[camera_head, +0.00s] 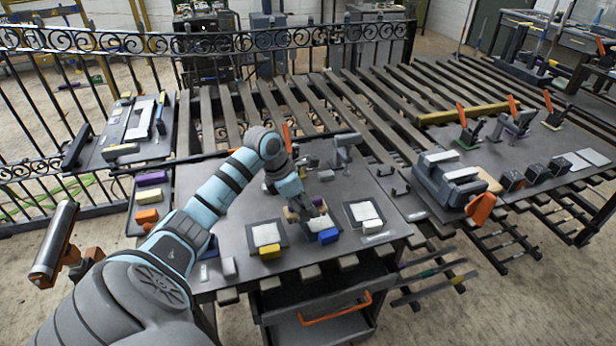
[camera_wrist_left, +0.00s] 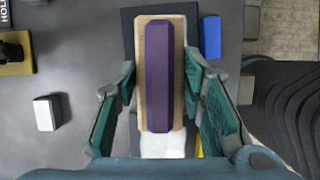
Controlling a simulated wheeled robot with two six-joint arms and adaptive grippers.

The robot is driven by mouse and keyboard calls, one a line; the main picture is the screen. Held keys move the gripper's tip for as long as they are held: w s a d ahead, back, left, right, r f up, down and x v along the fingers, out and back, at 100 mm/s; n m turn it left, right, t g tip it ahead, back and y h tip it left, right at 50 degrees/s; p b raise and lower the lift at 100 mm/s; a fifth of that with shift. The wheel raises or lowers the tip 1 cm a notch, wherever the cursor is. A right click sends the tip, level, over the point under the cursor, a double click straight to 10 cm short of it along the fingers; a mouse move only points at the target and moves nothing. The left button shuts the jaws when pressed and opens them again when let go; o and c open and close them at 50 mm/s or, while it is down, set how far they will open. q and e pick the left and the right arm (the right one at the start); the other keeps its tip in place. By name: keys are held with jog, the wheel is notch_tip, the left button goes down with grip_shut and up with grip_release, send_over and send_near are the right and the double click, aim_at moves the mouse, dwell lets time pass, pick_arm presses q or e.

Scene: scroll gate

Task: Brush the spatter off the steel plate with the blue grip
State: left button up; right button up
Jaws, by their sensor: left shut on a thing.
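My left gripper (camera_head: 303,207) is shut on a brush with a purple top and tan wooden body (camera_wrist_left: 157,75); it fills the middle of the left wrist view between both fingers (camera_wrist_left: 160,105). In the head view the gripper is low over the plate (camera_head: 317,224) beside the blue grip (camera_head: 328,236). The blue grip (camera_wrist_left: 210,37) lies right of the brush in the wrist view. A dark plate edge (camera_wrist_left: 133,18) shows behind the brush, which hides most of the plate. Spatter is too small to make out, and I cannot tell whether the brush touches the plate. My right gripper is not in view.
A plate with a yellow grip (camera_head: 270,253) lies to the left, and one with a white block (camera_head: 372,226) to the right. A grey clamp-like device (camera_head: 344,150) stands behind. A grey vise-like block (camera_head: 448,180) is further right. An open drawer (camera_head: 320,318) juts out below.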

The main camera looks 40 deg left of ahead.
pick_arm(q)
jog(key=shift+w+r+p, duration=0.15)
jog(key=shift+r+p, duration=0.35)
jog(key=shift+r, duration=0.45)
notch_tip(320, 180, up, 2)
jog(key=shift+a+r+p, duration=0.1)
jog(key=shift+r+p, duration=0.1)
jog(key=shift+p, duration=0.6)
jog(key=shift+r, duration=0.35)
